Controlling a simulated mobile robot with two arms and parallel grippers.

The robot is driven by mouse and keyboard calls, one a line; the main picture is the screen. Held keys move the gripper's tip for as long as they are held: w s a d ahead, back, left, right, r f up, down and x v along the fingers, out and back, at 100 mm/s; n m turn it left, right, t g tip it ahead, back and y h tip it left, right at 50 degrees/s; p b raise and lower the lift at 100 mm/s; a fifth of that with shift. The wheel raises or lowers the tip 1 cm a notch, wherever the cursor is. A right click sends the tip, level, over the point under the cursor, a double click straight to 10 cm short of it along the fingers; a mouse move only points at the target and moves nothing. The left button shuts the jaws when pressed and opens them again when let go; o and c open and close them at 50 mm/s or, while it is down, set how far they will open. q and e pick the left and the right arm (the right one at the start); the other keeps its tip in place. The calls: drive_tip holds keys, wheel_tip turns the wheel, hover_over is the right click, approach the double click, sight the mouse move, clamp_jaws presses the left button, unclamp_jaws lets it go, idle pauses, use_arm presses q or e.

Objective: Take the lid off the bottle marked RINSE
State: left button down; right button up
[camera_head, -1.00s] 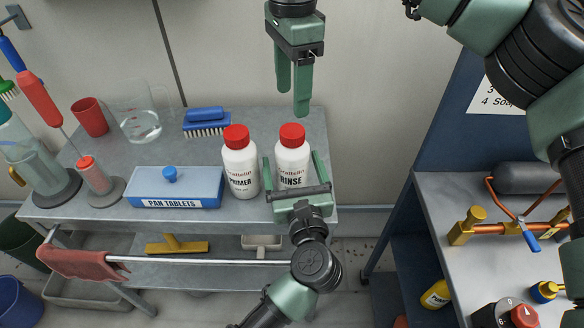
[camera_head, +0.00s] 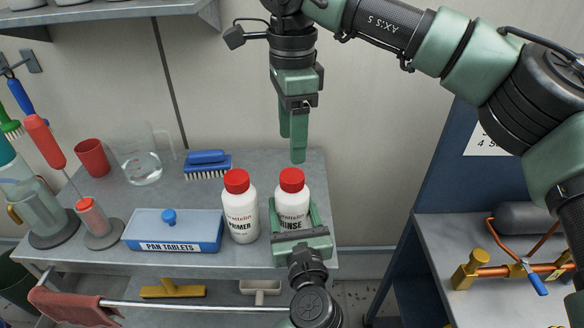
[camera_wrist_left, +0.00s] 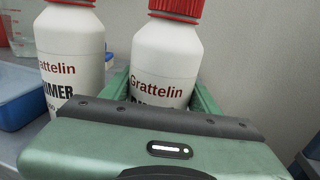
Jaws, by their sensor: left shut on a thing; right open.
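The RINSE bottle (camera_head: 291,212) is white with a red lid (camera_head: 292,180) and stands upright near the right end of the grey cart top. It also shows in the left wrist view (camera_wrist_left: 165,58), its lid cut off by the top edge. My left gripper (camera_head: 298,215) is shut on the RINSE bottle, low on its body, with a finger on either side. The palm hides the lower label. My right gripper (camera_head: 292,149) points down, open and empty, with its fingertips just above the red lid in the head view; the gap in depth is hard to judge.
The white PRIMER bottle (camera_head: 240,212) with a red lid stands close to the left. A blue PAN TABLETS box (camera_head: 172,229), a blue brush (camera_head: 207,163) and a clear jug (camera_head: 140,165) are further left. A blue cabinet (camera_head: 445,185) is on the right.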

sight(292, 175)
drive_tip(key=m, duration=0.5)
drive_tip(key=shift+m, duration=0.4)
drive_tip(key=m, duration=1.8)
drive_tip(key=shift+m, duration=0.3)
drive_tip(key=m, duration=1.4)
drive_tip(key=shift+f, duration=4)
drive_tip(key=shift+c, duration=0.3)
